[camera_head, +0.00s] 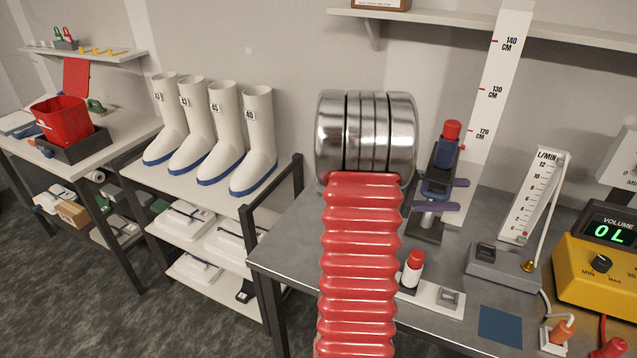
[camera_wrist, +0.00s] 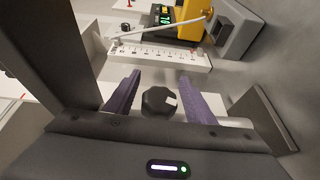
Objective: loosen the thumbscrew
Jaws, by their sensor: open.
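My gripper (camera_head: 460,195) shows in the head view as two purple fingers reaching right, one above the other, from behind my red ribbed arm cover. In the wrist view, the fingers of my gripper (camera_wrist: 159,80) stand apart. A dark, many-sided knob (camera_wrist: 157,102) with a small white mark lies between them, with a visible gap on each side; it looks like the thumbscrew. In the head view the knob cannot be made out. There a dark blue, red-topped device (camera_head: 440,155) stands at the fingers, beside the tall height scale (camera_head: 490,95).
A sloped flow scale (camera_head: 533,195) on a grey base stands to the right, then a yellow volume box (camera_head: 600,270) reading 0 L. A red-capped bottle (camera_head: 412,270) stands on a white plate in front. White boots (camera_head: 222,135) stand on the left shelf.

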